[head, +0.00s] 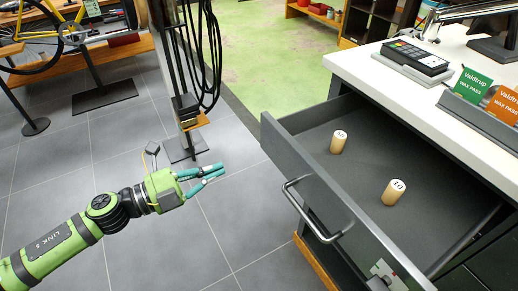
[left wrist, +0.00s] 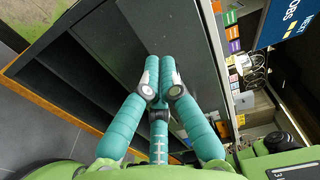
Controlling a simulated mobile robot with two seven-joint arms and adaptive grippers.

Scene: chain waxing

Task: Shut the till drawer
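The till drawer (head: 330,215) stands pulled well out from under the white counter at the right of the head view. Its dark front carries a silver bar handle (head: 308,215). Two tan cylinders with numbered white tops stand upright inside, one farther back (head: 338,143) and one nearer (head: 393,193). My left gripper (head: 223,169) is left of the drawer front and apart from the handle. Its teal fingers are drawn together with nothing between them. In the left wrist view, the fingertips (left wrist: 160,66) meet in front of dark cabinet surfaces. My right gripper is not in view.
On the white counter (head: 365,72) stand a card terminal (head: 415,57) and a holder with green and orange cards (head: 485,95). A dark stand with hanging cables (head: 185,105) rises behind my left gripper. Grey tiled floor is open left of the drawer.

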